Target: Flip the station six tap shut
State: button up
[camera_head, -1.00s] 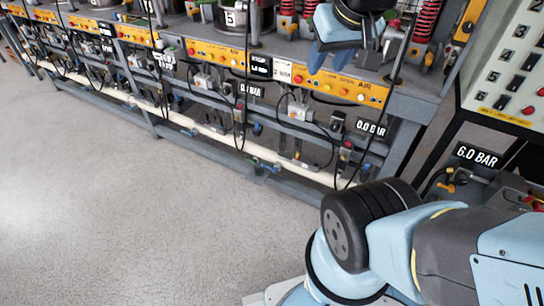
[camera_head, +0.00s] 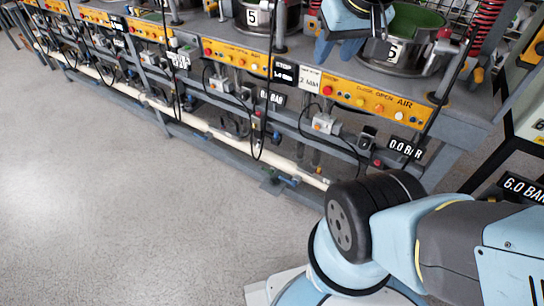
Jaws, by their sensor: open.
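A blue-handled tap (camera_head: 287,181) sits low on the pale pipe under the bench, well below my gripper. Other small taps along this pipe are too small to tell apart. My arm covers the pipe's right end.
Above the bench's yellow button panel (camera_head: 375,101) stand a metal pot (camera_head: 266,20) marked 5 and a green-topped pot (camera_head: 405,58). A 0.0 BAR display (camera_head: 405,149) and hanging black cables are below. A 6.0 BAR display (camera_head: 524,189) is at right. The floor (camera_head: 110,210) at left is clear.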

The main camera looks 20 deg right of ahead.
aim_at(294, 182)
jog(key=u, duration=0.15)
jog(key=i, duration=0.55)
jog(key=z, duration=0.85)
jog(key=k, duration=1.4)
jog(key=u, duration=0.4)
jog(key=i, duration=1)
jog(key=z, duration=0.05)
